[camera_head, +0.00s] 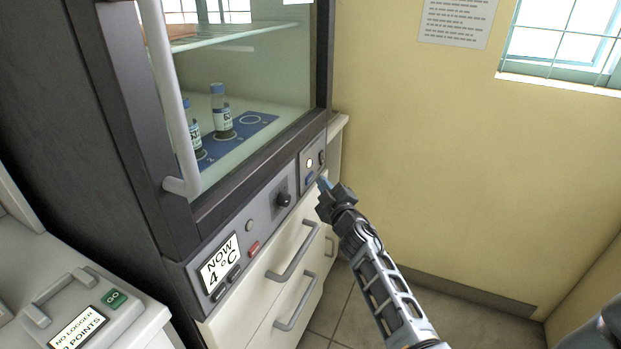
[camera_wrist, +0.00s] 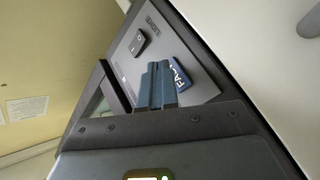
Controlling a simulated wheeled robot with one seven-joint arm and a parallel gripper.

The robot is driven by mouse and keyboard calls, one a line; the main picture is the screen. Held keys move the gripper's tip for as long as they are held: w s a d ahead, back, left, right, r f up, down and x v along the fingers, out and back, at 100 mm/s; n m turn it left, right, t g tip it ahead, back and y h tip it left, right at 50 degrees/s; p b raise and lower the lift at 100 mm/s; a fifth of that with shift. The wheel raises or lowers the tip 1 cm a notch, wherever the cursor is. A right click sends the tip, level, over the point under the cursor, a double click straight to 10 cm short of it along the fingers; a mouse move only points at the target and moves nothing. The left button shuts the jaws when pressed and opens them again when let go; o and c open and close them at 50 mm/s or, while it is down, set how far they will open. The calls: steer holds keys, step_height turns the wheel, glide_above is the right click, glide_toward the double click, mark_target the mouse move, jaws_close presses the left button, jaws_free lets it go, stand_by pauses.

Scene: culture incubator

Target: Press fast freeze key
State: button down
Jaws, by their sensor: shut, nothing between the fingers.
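The fast freeze key is a blue key (camera_wrist: 183,77) with partly covered white lettering that starts "FA", on the grey panel in the wrist view. It also shows as a small blue patch (camera_head: 309,177) at the right end of the control strip in the head view. My gripper (camera_head: 323,184) is shut and empty, just right of and in front of that panel. In the wrist view my gripper's blue fingers (camera_wrist: 158,76) are together beside the key and overlap its left edge. I cannot tell whether they touch it.
A black rocker switch (camera_wrist: 137,42) sits near the key. The control strip also has a dark knob (camera_head: 283,199), a red button (camera_head: 253,248) and a display (camera_head: 220,263) reading "NOW 4 °C". Drawer handles (camera_head: 293,256) project below. The glass door handle (camera_head: 171,95) stands out at left.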

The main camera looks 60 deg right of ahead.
steer(key=s+p, duration=0.2)
steer(key=s, duration=0.3)
steer(key=shift+d, duration=0.2)
stand_by(1.0)
